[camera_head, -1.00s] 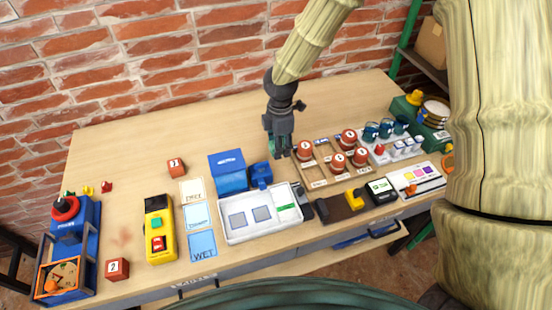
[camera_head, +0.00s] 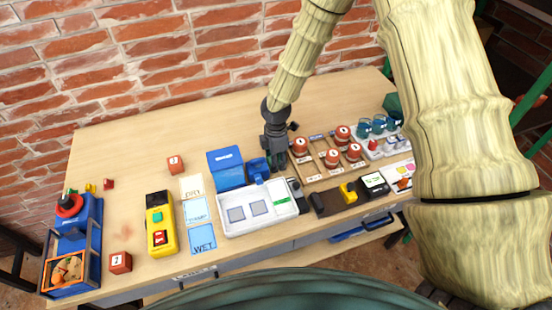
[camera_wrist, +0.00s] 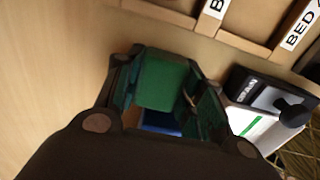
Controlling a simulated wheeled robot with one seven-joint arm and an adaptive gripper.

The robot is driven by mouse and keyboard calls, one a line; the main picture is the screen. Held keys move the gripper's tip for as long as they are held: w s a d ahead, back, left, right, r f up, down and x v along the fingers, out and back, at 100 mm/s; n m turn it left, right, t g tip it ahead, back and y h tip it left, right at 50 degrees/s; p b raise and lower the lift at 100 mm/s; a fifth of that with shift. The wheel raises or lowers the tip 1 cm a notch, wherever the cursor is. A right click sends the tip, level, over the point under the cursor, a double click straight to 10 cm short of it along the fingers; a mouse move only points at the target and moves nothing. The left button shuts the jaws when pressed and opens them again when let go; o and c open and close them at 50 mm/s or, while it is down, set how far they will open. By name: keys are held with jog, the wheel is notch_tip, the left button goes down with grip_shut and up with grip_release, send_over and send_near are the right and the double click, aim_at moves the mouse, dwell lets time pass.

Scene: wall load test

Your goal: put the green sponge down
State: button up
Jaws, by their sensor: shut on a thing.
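The green sponge (camera_wrist: 163,82) is between the fingers of my gripper (camera_wrist: 165,100) in the wrist view. My gripper is shut on it. In the head view my gripper (camera_head: 276,160) points down behind the white tray (camera_head: 262,225), between the blue blocks and the wooden rack. The sponge is mostly hidden there. I cannot tell whether it touches the table. The white tray has two grey-blue squares and a green-marked strip at its right end.
A blue box (camera_head: 226,167) and a smaller blue piece (camera_head: 258,170) stand left of my gripper. A wooden rack (camera_head: 315,180) with several red-brown knobs stands to its right. A small dark-topped item (camera_wrist: 270,95) is near in the wrist view. The table behind is clear.

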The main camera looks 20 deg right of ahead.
jog(key=shift+s+r, duration=0.15)
jog(key=shift+f, duration=0.3)
jog(key=o, duration=1)
jog(key=shift+o, duration=0.4)
jog(key=shift+f, duration=0.15)
notch_tip(320, 180, up, 13)
jog(key=b, duration=0.3)
